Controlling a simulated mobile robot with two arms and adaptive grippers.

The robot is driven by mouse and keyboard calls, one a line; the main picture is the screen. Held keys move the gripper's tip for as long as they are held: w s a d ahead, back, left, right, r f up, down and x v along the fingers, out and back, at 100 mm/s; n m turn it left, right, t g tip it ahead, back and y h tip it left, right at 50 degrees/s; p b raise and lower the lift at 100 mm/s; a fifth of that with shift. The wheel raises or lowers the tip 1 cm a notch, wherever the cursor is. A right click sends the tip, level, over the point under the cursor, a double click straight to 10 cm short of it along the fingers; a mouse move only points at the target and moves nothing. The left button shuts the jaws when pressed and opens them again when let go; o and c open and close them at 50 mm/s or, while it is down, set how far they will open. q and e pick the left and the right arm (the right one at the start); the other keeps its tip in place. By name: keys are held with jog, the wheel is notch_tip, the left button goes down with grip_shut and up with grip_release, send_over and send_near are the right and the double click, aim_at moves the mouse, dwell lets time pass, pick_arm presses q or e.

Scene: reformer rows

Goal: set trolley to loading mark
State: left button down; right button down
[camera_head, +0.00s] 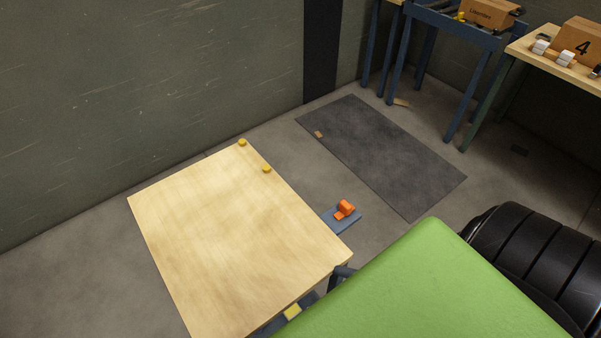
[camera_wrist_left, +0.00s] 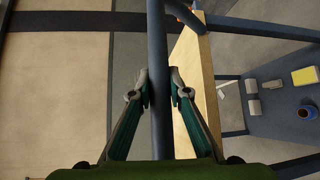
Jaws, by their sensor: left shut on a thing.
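The trolley has a pale wooden top (camera_head: 235,235) and stands at the lower middle of the head view. The top also shows in the left wrist view (camera_wrist_left: 190,75), beside its dark blue frame. My left gripper (camera_wrist_left: 160,90) is shut on a dark blue bar (camera_wrist_left: 157,35) of the trolley, with one finger on each side. In the head view this grip is hidden. A dark grey rectangle (camera_head: 385,155) lies on the floor beyond the trolley; I cannot tell if it is the loading mark. My right gripper is in neither view.
An orange piece on a blue plate (camera_head: 344,219) sits at the trolley's right side. Two yellow knobs (camera_head: 242,142) are at its far edge. A lower blue shelf (camera_wrist_left: 285,105) holds a yellow block and a cup. Tables with boxes (camera_head: 487,12) stand at the back right.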

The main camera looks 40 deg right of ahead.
pick_arm(q)
jog(key=shift+s+f, duration=0.1)
jog(key=shift+s, duration=0.35)
jog(key=c, duration=2)
grip_release()
jog(key=shift+o, duration=0.5)
